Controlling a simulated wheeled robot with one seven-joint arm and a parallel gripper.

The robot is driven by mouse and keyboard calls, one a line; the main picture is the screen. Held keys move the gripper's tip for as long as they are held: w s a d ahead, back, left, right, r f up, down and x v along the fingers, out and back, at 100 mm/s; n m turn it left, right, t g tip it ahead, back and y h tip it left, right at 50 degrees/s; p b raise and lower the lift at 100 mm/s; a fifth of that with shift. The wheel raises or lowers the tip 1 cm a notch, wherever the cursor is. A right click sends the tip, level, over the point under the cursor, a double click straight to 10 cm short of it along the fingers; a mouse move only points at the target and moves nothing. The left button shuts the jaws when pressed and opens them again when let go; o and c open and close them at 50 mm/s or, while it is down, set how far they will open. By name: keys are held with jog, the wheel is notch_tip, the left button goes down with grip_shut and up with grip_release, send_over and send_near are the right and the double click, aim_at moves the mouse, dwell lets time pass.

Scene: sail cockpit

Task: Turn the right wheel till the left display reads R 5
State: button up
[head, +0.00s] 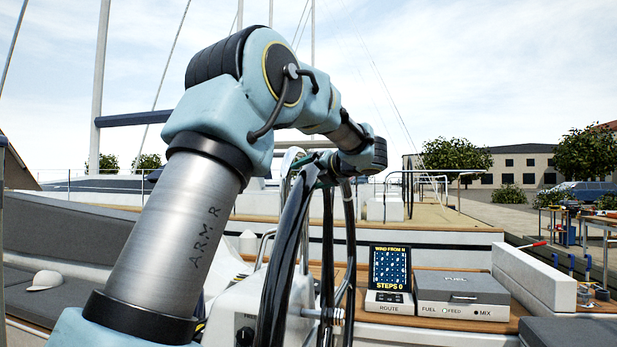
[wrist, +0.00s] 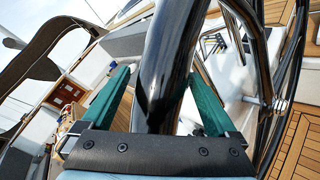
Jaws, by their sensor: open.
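A black-rimmed steering wheel (head: 284,265) stands nearly edge-on in the middle of the head view. I cannot tell from these frames whether it is the right one of a pair. In the wrist view its thick rim (wrist: 168,60) runs between the two green fingers of my gripper (wrist: 158,92). The gripper is open, with a finger on each side of the rim and gaps visible beside it. In the head view my gripper is mostly hidden at the top of the wheel. No display with a rudder reading such as R 5 is legible in either view.
A screen (head: 390,267) reading "WIND FROM N" and "STEPS 0" stands on a ROUTE box, beside a grey FUEL box (head: 461,287). A white pedestal (head: 232,312) is by the wheel. A grey bench with a white cap (head: 44,281) lies left.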

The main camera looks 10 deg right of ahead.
jog(key=b+v, duration=0.4)
jog(key=v, duration=0.6)
jog(key=shift+s, duration=0.3)
